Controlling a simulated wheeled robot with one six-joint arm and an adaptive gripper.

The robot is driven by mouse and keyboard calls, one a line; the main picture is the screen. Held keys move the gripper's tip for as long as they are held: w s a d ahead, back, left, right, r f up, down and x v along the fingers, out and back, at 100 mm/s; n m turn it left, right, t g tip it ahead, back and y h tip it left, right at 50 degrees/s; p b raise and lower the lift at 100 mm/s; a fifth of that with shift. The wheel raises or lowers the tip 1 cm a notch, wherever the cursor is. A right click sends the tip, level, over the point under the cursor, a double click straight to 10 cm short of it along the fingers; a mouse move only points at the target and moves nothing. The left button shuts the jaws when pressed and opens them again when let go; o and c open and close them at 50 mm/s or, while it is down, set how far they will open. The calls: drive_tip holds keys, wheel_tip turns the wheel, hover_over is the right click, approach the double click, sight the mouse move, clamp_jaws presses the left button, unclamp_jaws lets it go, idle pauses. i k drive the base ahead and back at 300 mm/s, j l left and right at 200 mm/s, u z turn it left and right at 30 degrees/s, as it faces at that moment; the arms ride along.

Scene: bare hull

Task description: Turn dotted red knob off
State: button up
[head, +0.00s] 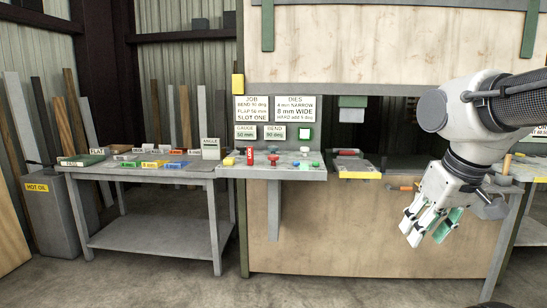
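On the grey control shelf (275,172) in the middle of the head view stand several small knobs and buttons. A red upright cylinder (249,156) stands near its left side, and a wider red-topped knob (273,158) stands to its right. Dots on either red piece are too small to make out, so I cannot tell which is the dotted one or how it is turned. My gripper (428,229) hangs at the right, pointing down, well to the right of the shelf and apart from it. Its fingers look spread, with green on the right-hand one, and I see nothing held.
Sign boards (295,108) hang above. A grey table (150,175) with coloured blocks stands left. An orange handle (400,188) sticks out near my gripper. Floor in front is clear.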

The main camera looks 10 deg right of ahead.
sight(272, 158)
drive_tip(key=i, duration=0.7)
drive_tip(key=i+l, duration=0.15)
drive_tip(key=i, duration=0.6)
drive_tip(key=i+u, duration=0.1)
drive_tip(key=i, duration=0.6)
